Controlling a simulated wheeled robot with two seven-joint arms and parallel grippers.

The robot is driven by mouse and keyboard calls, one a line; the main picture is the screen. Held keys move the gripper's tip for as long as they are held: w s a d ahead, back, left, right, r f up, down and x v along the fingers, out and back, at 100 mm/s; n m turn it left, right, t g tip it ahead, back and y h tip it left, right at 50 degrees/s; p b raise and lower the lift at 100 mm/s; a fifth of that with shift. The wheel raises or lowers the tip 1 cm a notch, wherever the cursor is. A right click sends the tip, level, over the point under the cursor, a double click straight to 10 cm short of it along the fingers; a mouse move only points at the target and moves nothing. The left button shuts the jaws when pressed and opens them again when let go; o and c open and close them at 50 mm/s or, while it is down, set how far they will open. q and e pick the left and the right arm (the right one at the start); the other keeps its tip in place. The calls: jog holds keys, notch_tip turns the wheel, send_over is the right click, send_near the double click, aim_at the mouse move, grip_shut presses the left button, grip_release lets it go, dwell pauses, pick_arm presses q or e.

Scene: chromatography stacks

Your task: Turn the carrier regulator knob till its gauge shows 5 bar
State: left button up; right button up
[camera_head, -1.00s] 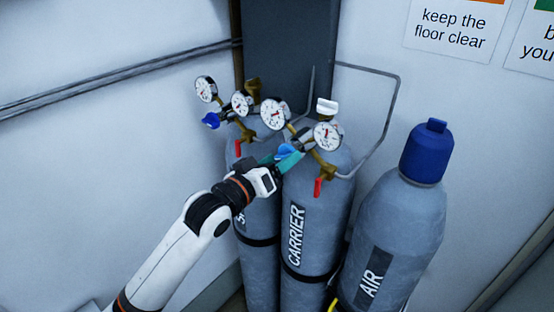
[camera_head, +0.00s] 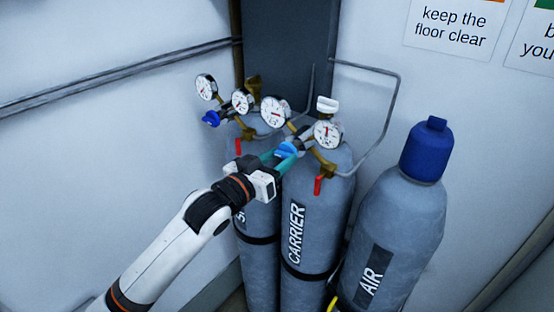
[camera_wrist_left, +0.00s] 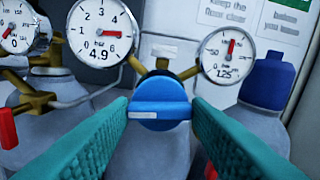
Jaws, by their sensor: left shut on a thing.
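The blue carrier regulator knob (camera_head: 286,149) sits on the brass regulator above the CARRIER cylinder (camera_head: 312,205). In the left wrist view the knob (camera_wrist_left: 158,98) is in the middle, its white pointer mark lying nearly level toward the left. My left gripper (camera_head: 281,155) is shut on this knob, one teal finger on each side. The gauge left of the knob (camera_wrist_left: 101,31) reads 4.9, its red needle pointing right, just short of 5. It also shows in the head view (camera_head: 274,112). The gauge on the right (camera_wrist_left: 228,54) reads 125. My right gripper is out of view.
Another regulator with a darker blue knob (camera_head: 211,119) and gauges stands to the left. A red valve lever (camera_head: 318,185) hangs near the carrier regulator. The capped AIR cylinder (camera_head: 402,220) stands to the right. A bent pipe (camera_head: 391,105) runs behind.

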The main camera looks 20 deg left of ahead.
pick_arm(q)
jog(key=o, duration=1)
jog(key=shift+s+a+f+b, duration=0.2)
jog(key=shift+s+b, duration=0.15)
jog(key=shift+s, duration=0.15)
jog(key=shift+r+b+v, duration=0.1)
jog(key=shift+b+v, duration=0.35)
jog(key=shift+v, duration=2.3)
jog(key=shift+r+b+v, duration=0.15)
jog(key=shift+b+v, duration=0.3)
jog(key=shift+v, duration=2.25)
